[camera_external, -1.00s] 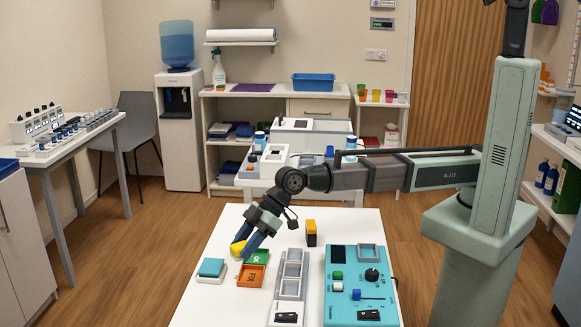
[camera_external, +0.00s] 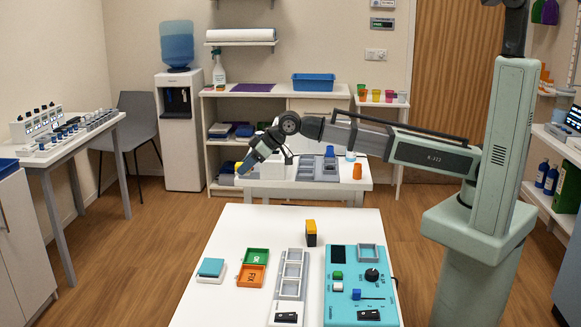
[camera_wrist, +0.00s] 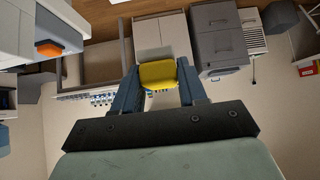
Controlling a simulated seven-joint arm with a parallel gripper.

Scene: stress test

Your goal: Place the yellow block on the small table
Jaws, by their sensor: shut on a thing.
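The yellow block (camera_wrist: 158,75) is clamped between the two blue fingers of my gripper (camera_wrist: 156,86) in the wrist view. In the external view my gripper (camera_external: 243,165) is at the left end of the small white table (camera_external: 300,192) behind the front table, with only a yellow sliver of the block (camera_external: 238,167) showing at the fingertips. The block is held in the air; whether it is over the tabletop or just beyond its left edge I cannot tell. My arm hides part of the small table's back.
A grey tray unit (camera_external: 318,168) and an orange cup (camera_external: 357,172) stand on the small table. The front table (camera_external: 222,305) carries a green tray (camera_external: 256,256), an orange tray (camera_external: 251,276), a teal-topped block (camera_external: 211,268), and a teal control panel (camera_external: 362,300).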

